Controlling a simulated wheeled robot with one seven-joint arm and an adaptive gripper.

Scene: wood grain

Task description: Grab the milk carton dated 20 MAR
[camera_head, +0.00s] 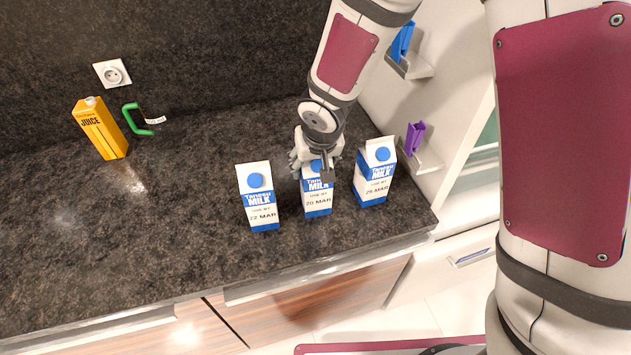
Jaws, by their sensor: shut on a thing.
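Three white and blue milk cartons stand upright on the dark counter. The milk carton dated 20 MAR (318,203) is in the middle. My gripper (317,168) is at its top from above and shut on it; the gripper hides the carton's upper part. The carton's base appears to be on the counter. The milk carton dated 22 MAR (258,200) stands to the left, apart from my gripper. The third milk carton (374,175), which seems to read 25 or 29 MAR, stands close to the right.
The dark stone counter (150,230) is clear at left and front. A yellow juice carton (102,130) and a green-handled object (137,119) are at the back left, below a wall socket (112,73). A white side panel with blue and purple items (414,138) bounds the right.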

